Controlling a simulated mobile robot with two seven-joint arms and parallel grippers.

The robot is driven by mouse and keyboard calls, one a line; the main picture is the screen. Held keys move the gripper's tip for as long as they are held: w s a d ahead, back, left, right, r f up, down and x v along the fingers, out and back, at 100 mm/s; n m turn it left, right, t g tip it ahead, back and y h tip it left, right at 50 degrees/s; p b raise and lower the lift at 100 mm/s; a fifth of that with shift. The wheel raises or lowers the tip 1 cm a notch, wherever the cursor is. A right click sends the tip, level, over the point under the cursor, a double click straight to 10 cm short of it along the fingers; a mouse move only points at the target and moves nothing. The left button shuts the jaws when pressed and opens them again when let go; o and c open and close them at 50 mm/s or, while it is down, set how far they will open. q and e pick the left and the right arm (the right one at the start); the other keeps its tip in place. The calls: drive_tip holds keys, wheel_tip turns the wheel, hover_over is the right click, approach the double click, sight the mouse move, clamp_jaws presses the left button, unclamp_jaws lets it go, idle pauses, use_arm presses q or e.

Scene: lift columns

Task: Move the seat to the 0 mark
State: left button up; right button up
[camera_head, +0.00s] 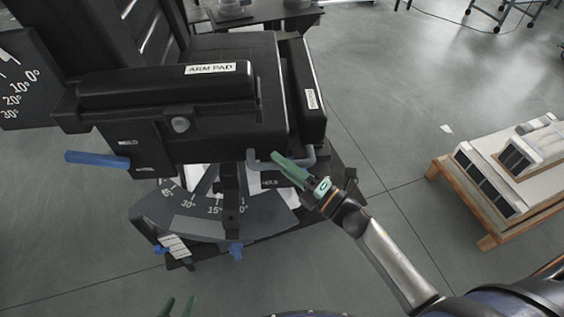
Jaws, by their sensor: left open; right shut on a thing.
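The black seat (232,135) has a pad labelled ARM PAD (165,84) on its near side. Below it, a curved dark scale plate (262,220) shows 45°, 30°, 15° and 0 marks. Where the seat's pointer stands on this scale is hard to tell. My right gripper (284,161) is shut on the grey bar handle (304,163) at the seat's lower right, near a label reading HOLD. My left gripper (178,307) is open and empty at the bottom edge, apart from the seat; only its green fingertips show.
A blue lever (97,159) sticks out at the left of the seat. Another scale plate (22,85) with 0° to 30° marks is at the upper left. A wooden pallet with pale boxes (486,235) stands at the right. The grey floor (400,120) between is clear.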

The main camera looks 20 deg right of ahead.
sight(312, 146)
clamp_jaws()
idle(0.8)
